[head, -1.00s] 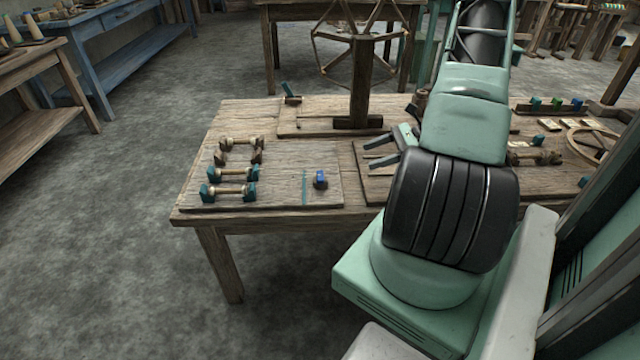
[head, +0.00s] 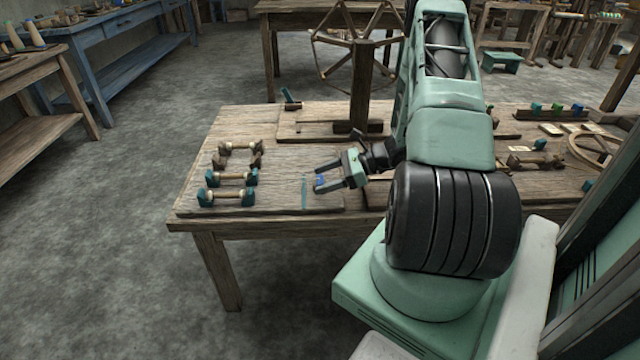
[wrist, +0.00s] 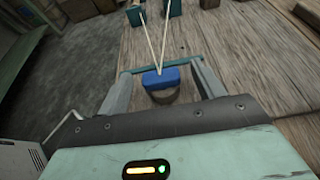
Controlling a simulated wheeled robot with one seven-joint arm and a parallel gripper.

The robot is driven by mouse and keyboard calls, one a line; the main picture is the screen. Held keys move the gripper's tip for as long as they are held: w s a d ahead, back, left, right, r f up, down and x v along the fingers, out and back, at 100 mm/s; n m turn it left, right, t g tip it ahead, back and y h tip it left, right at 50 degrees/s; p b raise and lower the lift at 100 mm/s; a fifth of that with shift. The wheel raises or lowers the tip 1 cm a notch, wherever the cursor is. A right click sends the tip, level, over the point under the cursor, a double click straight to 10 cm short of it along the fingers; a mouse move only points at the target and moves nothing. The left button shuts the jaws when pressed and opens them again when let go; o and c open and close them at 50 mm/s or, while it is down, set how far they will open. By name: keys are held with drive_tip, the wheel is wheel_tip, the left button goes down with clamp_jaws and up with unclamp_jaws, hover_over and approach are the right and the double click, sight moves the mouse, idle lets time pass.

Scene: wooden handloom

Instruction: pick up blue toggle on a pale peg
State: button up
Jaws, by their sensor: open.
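The blue toggle (head: 320,180) is at the right part of the left board on the table. In the wrist view the blue toggle (wrist: 160,77) sits between the two fingers, above a dark, rounded base (wrist: 165,96). Two pale cords (wrist: 153,42) meet at the toggle and spread towards teal blocks. My gripper (head: 316,178) is open, with one finger on each side of the toggle; it also shows in the wrist view (wrist: 160,70). Gaps show between the toggle and both fingers. The peg cannot be made out clearly.
Several spools on blocks (head: 230,178) stand at the board's left. A wooden post with a spoked reel (head: 361,85) rises behind. The board between spools and strip is clear.

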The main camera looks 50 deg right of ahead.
drive_tip(key=shift+x, duration=1.2)
drive_tip(key=c, duration=1)
drive_tip(key=shift+c, duration=0.2)
